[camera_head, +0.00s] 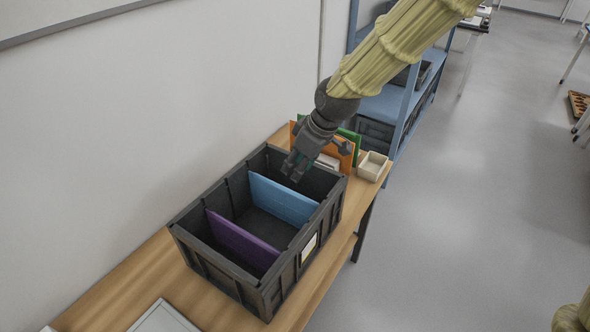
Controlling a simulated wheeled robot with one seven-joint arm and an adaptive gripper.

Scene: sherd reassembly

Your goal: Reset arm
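My gripper (297,170) hangs from my arm, which comes in from the upper right. It is over the far end of a black crate (224,284) on the wooden table. Its fingers are small and dark against the crate, and I cannot tell how far apart they are. No held object shows at the fingertips. A blue panel (282,200) and a purple panel (241,241) stand across the inside of the crate, in front of my gripper. The floor of the far part of the crate is partly hidden by my gripper.
Behind the crate stand an orange panel (338,151) and a green panel (351,138), partly hidden by my gripper. A small beige box (372,166) sits at the table's (150,277) far right edge. A blue shelf (392,102) stands beyond. A wall bounds the left; open floor lies right.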

